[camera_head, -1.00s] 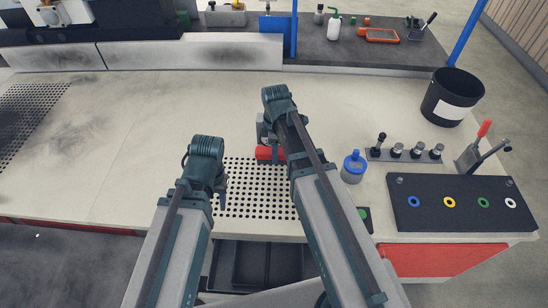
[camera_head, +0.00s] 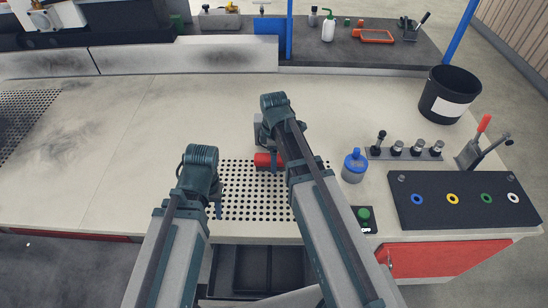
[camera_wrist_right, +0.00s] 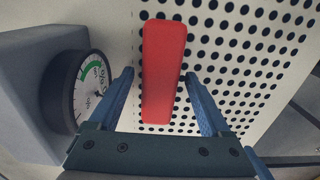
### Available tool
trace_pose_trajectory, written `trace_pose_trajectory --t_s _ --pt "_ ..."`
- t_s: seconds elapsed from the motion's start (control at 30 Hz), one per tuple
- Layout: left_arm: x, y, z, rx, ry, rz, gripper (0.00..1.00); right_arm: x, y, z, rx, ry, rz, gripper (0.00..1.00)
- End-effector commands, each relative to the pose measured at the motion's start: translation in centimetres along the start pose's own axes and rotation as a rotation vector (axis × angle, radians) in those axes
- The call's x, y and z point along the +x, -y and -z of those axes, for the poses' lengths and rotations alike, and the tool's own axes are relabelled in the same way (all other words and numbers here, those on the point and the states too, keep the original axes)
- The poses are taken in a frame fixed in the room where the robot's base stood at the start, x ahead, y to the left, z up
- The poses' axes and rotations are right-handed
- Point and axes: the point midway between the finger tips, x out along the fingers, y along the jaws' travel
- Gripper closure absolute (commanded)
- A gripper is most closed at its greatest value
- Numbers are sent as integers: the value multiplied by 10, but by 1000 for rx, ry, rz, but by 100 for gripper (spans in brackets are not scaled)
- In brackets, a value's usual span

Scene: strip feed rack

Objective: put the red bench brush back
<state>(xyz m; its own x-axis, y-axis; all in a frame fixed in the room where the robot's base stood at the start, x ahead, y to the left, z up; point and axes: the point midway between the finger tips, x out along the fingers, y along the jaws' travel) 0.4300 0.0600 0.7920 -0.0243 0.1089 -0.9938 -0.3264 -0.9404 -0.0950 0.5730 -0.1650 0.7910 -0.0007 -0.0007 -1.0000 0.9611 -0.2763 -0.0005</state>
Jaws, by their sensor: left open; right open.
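The red bench brush (camera_head: 265,160) lies at the back edge of the perforated plate (camera_head: 240,212), partly hidden by my right arm in the head view. In the right wrist view it is a long red block (camera_wrist_right: 163,60), standing lengthwise in the picture. My right gripper (camera_wrist_right: 158,78) is open, with one blue finger on each side of the brush and gaps between. My left gripper (camera_head: 217,207) is over the left part of the plate, away from the brush.
A gauge (camera_wrist_right: 88,90) on a grey block stands close to my right gripper's left finger. Right of my right arm are a blue-capped jar (camera_head: 354,168), a green button (camera_head: 364,214), a black ring panel (camera_head: 440,222) and a black bin (camera_head: 436,112). The bench's left is mostly clear.

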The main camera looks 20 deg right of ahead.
Motion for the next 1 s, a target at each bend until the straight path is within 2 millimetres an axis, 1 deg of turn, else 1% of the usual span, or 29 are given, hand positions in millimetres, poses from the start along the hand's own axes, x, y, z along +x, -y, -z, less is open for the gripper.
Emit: trace_pose_trajectory --t_s 0.17,0.37,0.57,1.0 --pt "-2 0 0 0 0 0 54 -2 0 0 0 0 0 18" --pt "-13 1 -1 0 0 0 54 -13 0 0 0 0 0 18" --pt "-38 4 -2 0 0 0 54 -38 0 0 0 0 0 18" --pt "-106 10 -6 -1 0 0 54 -106 0 0 0 0 0 18"
